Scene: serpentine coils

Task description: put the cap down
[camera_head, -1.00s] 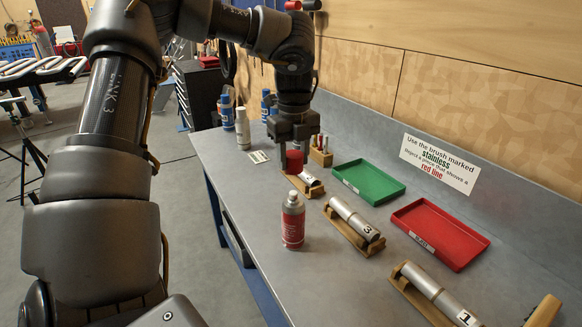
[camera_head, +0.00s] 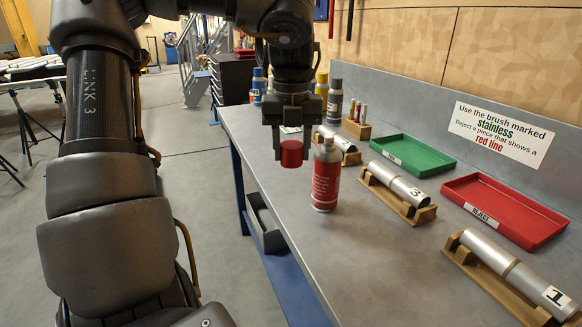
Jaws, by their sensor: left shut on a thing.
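The red cap (camera_head: 292,156) is held between the fingers of my left gripper (camera_head: 291,147), which is shut on it and points down. The cap looks to be above the bench, near its left edge; its exact height cannot be told. A red and white spray can (camera_head: 325,183) with a bare pale top stands upright on the bench just right of the cap in the picture. My right gripper is not in view.
The grey bench (camera_head: 350,262) is clear in front of the can. Wooden holders bear metal tubes marked 3 (camera_head: 393,186) and 1 (camera_head: 510,270). A green tray (camera_head: 413,169) and a red reject tray (camera_head: 505,238) lie along the back. Several bottles stand behind my gripper.

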